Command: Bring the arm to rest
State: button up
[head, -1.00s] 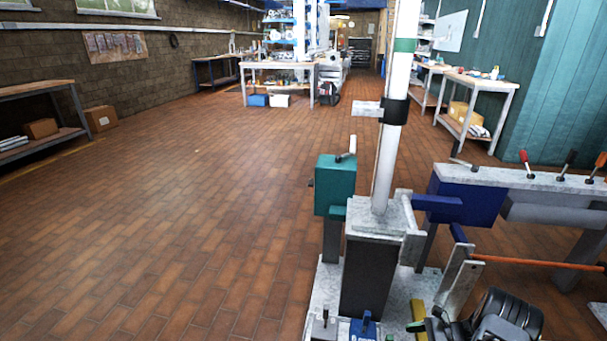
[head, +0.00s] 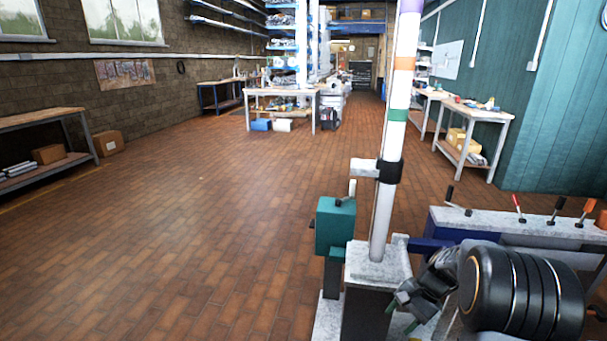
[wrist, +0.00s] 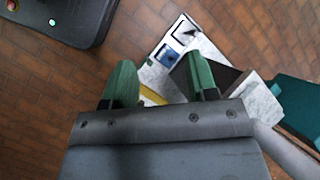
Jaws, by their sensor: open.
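My gripper (head: 405,306) is low in the head view, just right of the mast's grey base (head: 376,266), with my dark arm links to its right. In the wrist view my gripper (wrist: 160,82) shows two green fingers standing apart with nothing between them. Behind the fingers lie a pale plate (wrist: 200,45) and a dark-sided block. The white mast (head: 384,220) stands upright with coloured bands and a black collar (head: 389,171). No contact between gripper and mast shows.
A teal vise-like block (head: 335,226) stands left of the mast. A bench (head: 500,222) with several upright levers is on the right, behind my arm. Brick floor (head: 180,230) lies clear to the left. Work tables stand further back.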

jog(key=s+a+r+n+t+h+p, duration=0.1)
jog(key=s+a+r+n+h+p, duration=0.1)
jog(key=r, duration=0.7)
jog(key=s+a+r+n+t+h+p, duration=0.2)
jog(key=s+a+r+n+p, duration=0.1)
jog(key=s+r+p, duration=0.4)
jog(key=s+a+r+n+t+h+p, duration=0.1)
jog(key=s+a+r+n+p, duration=0.2)
jog(key=r, duration=0.8)
jog(key=shift+s+a+n+t+h+p, duration=0.25)
jog(key=shift+s+n+t+h+p, duration=0.15)
jog(key=shift+s+n+p, duration=0.4)
jog(key=shift+r, duration=0.1)
jog(key=shift+c, duration=0.4)
